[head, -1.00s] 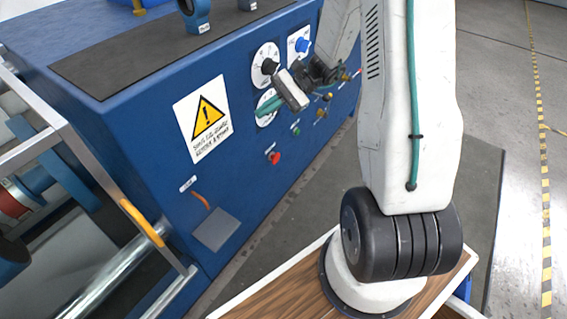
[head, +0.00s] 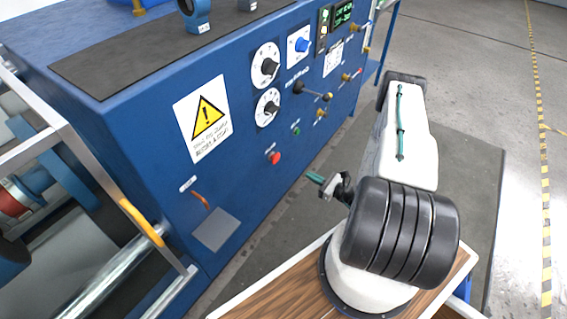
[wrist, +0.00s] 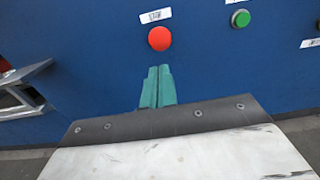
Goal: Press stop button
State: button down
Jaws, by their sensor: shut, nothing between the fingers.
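The red stop button (head: 274,158) sits on the blue front panel, low and left of a green button (head: 296,131). In the wrist view the red button (wrist: 159,38) is at the top centre, with a small label above it that is too small to read. My gripper (head: 313,177) is shut and empty, with its teal fingers together. In the head view it is right of and below the red button, apart from the panel. In the wrist view the fingertips (wrist: 157,72) appear just below the red button, not over it.
The blue machine panel (head: 236,180) also carries black dials (head: 268,67), a blue knob (head: 302,45), a warning sign (head: 203,117) and several valve handles. A metal frame (head: 90,170) stands at the left. Dark mat floor (head: 470,190) lies clear at the right.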

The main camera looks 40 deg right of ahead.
aim_at(278, 158)
dwell(0.3)
jog(key=x, duration=1.4)
jog(key=shift+f, duration=0.1)
jog(key=shift+w+a, duration=0.15)
jog(key=shift+w, duration=0.1)
jog(key=shift+w+a, duration=0.15)
jog(key=shift+w, duration=0.55)
jog(key=shift+s, duration=0.3)
jog(key=v, duration=1.4)
